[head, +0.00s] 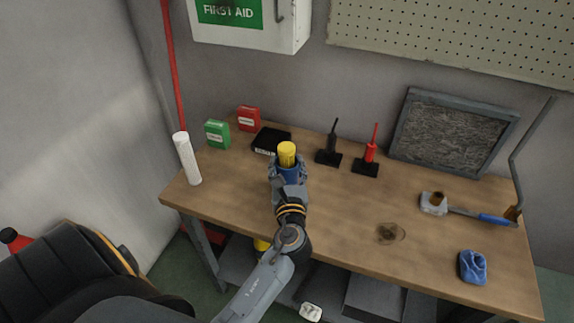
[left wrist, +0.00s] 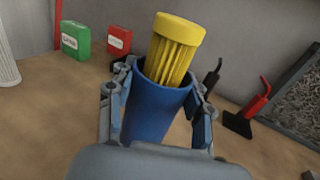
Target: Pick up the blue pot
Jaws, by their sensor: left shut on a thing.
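The blue pot (left wrist: 156,112) is a blue cylinder with a yellow ribbed piece (left wrist: 176,48) standing up out of its open top. In the head view the yellow top (head: 287,150) shows clearly, and a little of the blue pot (head: 291,171) shows below it, over the left middle of the workbench. My left gripper (head: 288,172) is shut on the pot, with one finger on each side in the left wrist view (left wrist: 157,100). The pot's base is hidden, so I cannot tell whether it touches the bench. My right gripper is not in view.
Behind stand a green box (head: 217,134), a red box (head: 248,118), a black box (head: 271,140), and black (head: 330,150) and red (head: 369,158) stand-mounted tools. A white roll (head: 187,158) stands left. A hammer (head: 470,212) and blue cloth (head: 473,267) lie right.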

